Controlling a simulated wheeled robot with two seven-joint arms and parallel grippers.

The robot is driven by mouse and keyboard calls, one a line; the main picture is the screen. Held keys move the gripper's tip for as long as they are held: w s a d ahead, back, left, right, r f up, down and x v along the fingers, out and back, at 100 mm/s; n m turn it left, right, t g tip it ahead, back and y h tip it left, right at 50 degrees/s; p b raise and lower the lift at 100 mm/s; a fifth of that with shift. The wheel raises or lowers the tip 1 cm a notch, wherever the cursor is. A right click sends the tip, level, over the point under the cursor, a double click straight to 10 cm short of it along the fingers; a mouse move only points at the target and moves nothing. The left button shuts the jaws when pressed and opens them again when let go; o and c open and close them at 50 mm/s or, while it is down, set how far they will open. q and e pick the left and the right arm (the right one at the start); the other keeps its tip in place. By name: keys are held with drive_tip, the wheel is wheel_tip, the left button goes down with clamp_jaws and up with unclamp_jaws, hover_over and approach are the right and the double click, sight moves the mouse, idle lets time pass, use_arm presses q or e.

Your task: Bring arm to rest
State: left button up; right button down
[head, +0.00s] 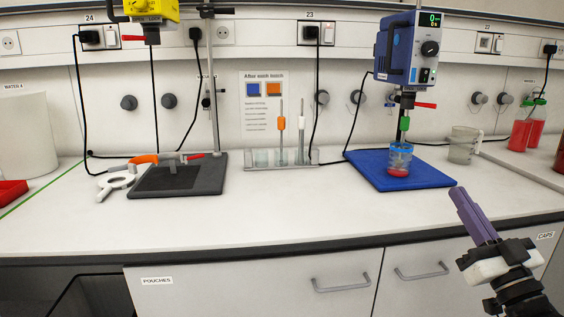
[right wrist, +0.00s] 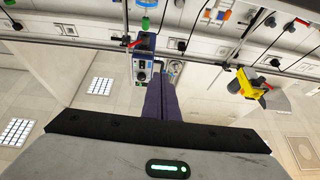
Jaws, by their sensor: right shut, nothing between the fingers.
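My right gripper (head: 473,215) comes in at the lower right of the head view, in front of the bench's front edge. Its purple fingers are closed together and hold nothing. They point up and to the left, toward the blue mat but apart from it. In the right wrist view the closed fingers (right wrist: 160,100) show at the middle, with the bench wall and ceiling lights behind them. My left gripper is not in view.
A blue stirrer (head: 407,50) hangs over a glass beaker (head: 400,160) on the blue mat (head: 365,172). A grey stand base (head: 200,188) and a yellow stirrer (head: 152,10) are at left. A rack (head: 275,166) stands between. The front middle bench (head: 280,215) is clear.

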drive_tip(key=s+a+f+g+p, duration=0.1)
drive_tip(key=s+a+f+g, duration=0.25)
drive_tip(key=f, duration=0.55)
drive_tip(key=s+a+f+g+p, duration=0.1)
drive_tip(key=s+a+f+g, duration=0.2)
drive_tip(key=f, duration=0.5)
drive_tip(key=s+a+f+g+p, duration=0.2)
drive_tip(key=s+a+f, duration=0.25)
drive_tip(key=f, duration=0.45)
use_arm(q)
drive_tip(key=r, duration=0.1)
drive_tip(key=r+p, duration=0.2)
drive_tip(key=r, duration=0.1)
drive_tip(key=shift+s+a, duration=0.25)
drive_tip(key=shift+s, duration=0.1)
use_arm(e)
drive_tip(key=s+a+f+g, duration=0.3)
drive_tip(key=s+f, duration=0.3)
drive_tip(key=s, duration=0.3)
drive_tip(key=s+a+f+g, duration=0.3)
drive_tip(key=s+a+f, duration=0.3)
drive_tip(key=s, duration=0.3)
drive_tip(key=shift+s+f+n+h, duration=0.25)
drive_tip(key=shift+f+n+h, duration=0.05)
drive_tip(key=shift+f, duration=0.45)
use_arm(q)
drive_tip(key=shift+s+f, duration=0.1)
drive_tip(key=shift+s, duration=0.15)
